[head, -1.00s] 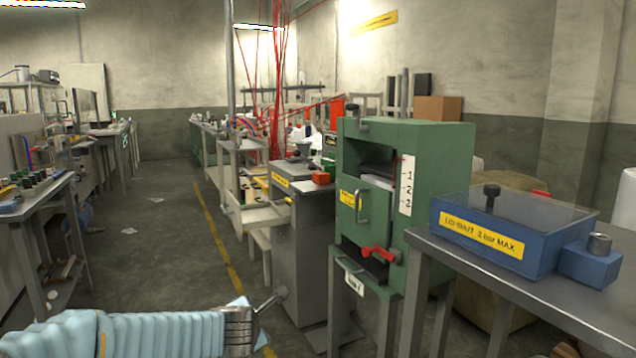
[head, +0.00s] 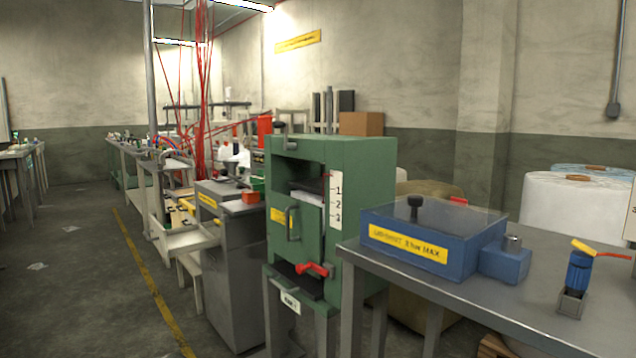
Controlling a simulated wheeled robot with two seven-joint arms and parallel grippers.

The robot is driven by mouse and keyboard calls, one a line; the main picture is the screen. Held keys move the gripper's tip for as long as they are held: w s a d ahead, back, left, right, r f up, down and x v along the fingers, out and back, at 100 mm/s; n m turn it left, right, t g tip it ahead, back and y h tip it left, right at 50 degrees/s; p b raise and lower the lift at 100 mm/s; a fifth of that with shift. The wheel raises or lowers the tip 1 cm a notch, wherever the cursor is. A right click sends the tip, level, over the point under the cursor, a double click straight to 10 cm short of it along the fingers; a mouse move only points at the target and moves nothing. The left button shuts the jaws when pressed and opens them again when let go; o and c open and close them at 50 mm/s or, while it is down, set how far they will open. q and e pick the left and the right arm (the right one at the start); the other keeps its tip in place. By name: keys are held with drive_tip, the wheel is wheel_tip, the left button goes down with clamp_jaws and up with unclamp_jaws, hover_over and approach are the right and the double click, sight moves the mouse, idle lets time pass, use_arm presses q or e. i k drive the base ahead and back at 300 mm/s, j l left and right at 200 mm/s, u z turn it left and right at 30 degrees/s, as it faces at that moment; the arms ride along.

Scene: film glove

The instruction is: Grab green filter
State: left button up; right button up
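I cannot pick out a green filter for certain in the head view. Neither of my grippers is in view.
A grey metal table (head: 545,265) at right holds a blue clear-lidded box (head: 430,240) and a blue cylinder (head: 578,270) with a yellow and red top. White rolls (head: 570,210) stand behind. A grey cabinet (head: 235,265) stands left of the machine. The left floor (head: 80,290) is open.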

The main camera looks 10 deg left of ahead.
sight(260, 178)
drive_tip(key=i+j+z, duration=0.1)
drive_tip(key=j+z, duration=0.95)
drive_tip(key=i, duration=0.05)
